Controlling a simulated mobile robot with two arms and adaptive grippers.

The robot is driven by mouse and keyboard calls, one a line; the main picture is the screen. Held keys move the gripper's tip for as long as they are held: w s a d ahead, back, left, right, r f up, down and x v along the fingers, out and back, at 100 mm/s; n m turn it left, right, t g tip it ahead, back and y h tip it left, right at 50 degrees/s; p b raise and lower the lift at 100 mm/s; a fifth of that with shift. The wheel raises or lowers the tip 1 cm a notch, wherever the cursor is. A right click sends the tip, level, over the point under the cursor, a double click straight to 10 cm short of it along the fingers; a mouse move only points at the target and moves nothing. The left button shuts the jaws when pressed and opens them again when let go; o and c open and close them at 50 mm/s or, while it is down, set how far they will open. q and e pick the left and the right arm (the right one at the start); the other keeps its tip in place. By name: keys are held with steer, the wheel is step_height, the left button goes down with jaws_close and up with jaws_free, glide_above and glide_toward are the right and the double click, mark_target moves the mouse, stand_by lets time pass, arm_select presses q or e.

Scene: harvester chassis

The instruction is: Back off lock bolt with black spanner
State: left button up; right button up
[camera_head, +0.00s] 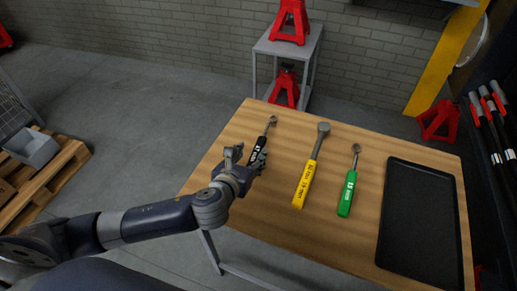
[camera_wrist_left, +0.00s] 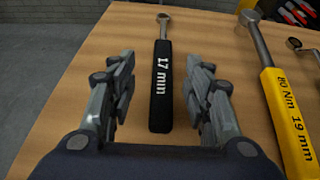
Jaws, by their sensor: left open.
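The black spanner (camera_head: 260,148), marked 17 mm, lies on the wooden table (camera_head: 229,144) near its left edge. In the left wrist view the black spanner (camera_wrist_left: 161,85) lies lengthwise between my gripper's fingers, its metal ring end pointing away. My left gripper (camera_head: 245,156) is open at the spanner's black handle; in the left wrist view its fingers (camera_wrist_left: 160,100) stand apart on both sides with gaps to the handle. The lock bolt cannot be made out. My right gripper is not in view.
A yellow-handled wrench (camera_head: 306,184), marked 80 Nm 19 mm, and a green-handled spanner (camera_head: 347,193) lie to the right. A black tray (camera_head: 383,222) lies at the table's right end. A grey stand (camera_head: 264,45) with red jacks (camera_head: 291,22) is behind.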

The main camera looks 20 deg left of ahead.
mark_target(258, 149)
arm_select(q)
steer(key=x, duration=0.3)
steer(key=shift+w+d+f, duration=0.2)
steer(key=shift+f, duration=0.2)
steer(key=shift+w+f, duration=0.2)
steer(key=shift+w, duration=0.15)
steer(key=shift+r, duration=0.1)
jaws_close()
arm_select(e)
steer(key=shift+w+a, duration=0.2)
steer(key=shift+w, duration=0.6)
arm_select(q)
steer(key=shift+r, duration=0.1)
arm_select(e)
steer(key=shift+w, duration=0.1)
